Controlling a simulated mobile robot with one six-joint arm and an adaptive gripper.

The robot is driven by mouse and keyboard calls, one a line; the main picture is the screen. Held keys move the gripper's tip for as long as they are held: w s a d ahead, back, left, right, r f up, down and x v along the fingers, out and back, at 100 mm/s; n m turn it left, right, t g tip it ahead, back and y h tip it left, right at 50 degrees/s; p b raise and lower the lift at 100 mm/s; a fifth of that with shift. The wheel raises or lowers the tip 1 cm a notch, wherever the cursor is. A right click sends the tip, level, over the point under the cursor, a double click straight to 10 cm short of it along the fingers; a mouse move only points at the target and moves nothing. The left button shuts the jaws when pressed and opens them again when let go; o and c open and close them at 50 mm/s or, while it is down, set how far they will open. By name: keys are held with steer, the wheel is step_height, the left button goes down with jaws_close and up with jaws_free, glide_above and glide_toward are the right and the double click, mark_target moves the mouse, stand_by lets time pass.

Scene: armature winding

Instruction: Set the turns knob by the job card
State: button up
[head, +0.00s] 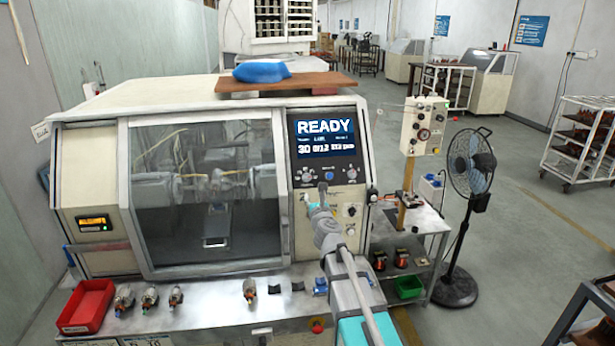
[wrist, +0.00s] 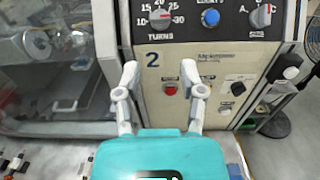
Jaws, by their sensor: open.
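The turns knob (wrist: 160,17) is a grey dial at the top of the wrist view, with "TURNS" printed under it. Its scale shows 10, 15, 20, 25 and 30; its exact setting is too small to tell. In the head view the knob (head: 308,174) is at the left of the panel below the screen. My gripper (wrist: 160,75) is open and empty, its fingertips apart, below the knob in the picture and in front of the panel. It also shows in the head view (head: 317,203). I cannot make out a readable job card.
A blue button (wrist: 210,18) and a size knob (wrist: 261,17) sit right of the turns knob. A red button (wrist: 170,90) shows between my fingers. The screen (head: 326,139) reads READY. A red bin (head: 87,306) and several armatures lie on the bench.

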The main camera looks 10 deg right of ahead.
mark_target(307, 178)
steer(key=shift+w, duration=0.15)
steer(key=w, duration=1.3)
steer(key=shift+w, duration=0.25)
jaws_close()
stand_by(0.3)
stand_by(0.4)
stand_by(0.8)
jaws_free()
steer(key=shift+s, duration=0.1)
